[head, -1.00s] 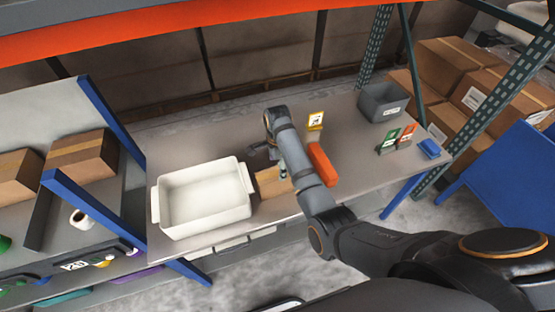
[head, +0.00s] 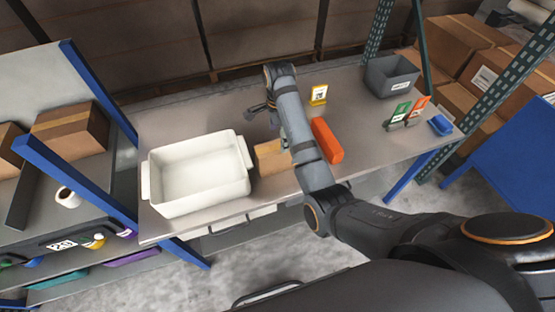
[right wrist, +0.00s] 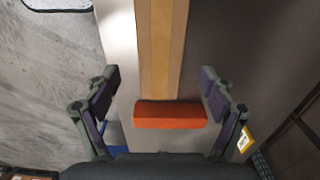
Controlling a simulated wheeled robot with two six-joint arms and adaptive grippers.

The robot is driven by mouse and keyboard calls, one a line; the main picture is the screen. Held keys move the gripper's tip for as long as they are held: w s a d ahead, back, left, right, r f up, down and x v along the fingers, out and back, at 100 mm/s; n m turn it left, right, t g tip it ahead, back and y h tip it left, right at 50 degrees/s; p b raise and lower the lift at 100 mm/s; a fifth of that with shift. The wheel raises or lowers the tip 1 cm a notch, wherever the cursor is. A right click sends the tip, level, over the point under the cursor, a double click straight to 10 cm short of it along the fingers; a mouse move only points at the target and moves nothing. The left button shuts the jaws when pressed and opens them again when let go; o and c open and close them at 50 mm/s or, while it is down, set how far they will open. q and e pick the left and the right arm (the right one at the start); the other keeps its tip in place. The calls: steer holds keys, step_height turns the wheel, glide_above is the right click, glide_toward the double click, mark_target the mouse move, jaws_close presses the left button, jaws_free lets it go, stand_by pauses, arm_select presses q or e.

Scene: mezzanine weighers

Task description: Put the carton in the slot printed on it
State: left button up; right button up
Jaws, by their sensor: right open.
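A brown carton (head: 271,157) lies on the grey table, just right of the white tub, partly hidden by my right arm. In the right wrist view the carton (right wrist: 160,45) runs away from me as a long box with a lighter tape strip. My right gripper (head: 270,126) is above the table near the carton. In the right wrist view its open fingers (right wrist: 159,75) are on either side of the carton, with nothing held. No print on the carton is readable. My left gripper is not in view.
The white tub (head: 200,206) stands left of the carton. An orange block (head: 327,141) lies to the right. Behind are a yellow sign (head: 319,95), a green card (head: 400,112), an orange card (head: 419,107), a grey bin (head: 391,84) and a blue item (head: 441,125).

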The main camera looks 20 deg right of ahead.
mark_target(279, 146)
step_height(279, 146, down, 3)
steer(key=b, duration=0.2)
steer(key=shift+s+f+b, duration=0.1)
steer(key=shift+s+b, duration=0.05)
steer(key=shift+b, duration=0.2)
steer(key=shift+f+p, duration=0.3)
steer(key=shift+f, duration=0.55)
steer(key=f, duration=0.2)
steer(key=f+p, duration=0.1)
steer(key=f, duration=0.2)
steer(key=shift+w+a, duration=0.15)
steer(key=shift+w, duration=0.05)
steer(key=c, duration=1.7)
steer(key=shift+r, duration=0.15)
jaws_close()
step_height(279, 146, up, 7)
steer(key=shift+w+f+b, duration=0.1)
steer(key=shift+f+b, duration=0.05)
steer(key=shift+b, duration=0.2)
step_height(279, 146, up, 2)
steer(key=shift+r+p, duration=0.15)
steer(key=shift+p, duration=0.65)
steer(key=shift+r+p, duration=0.4)
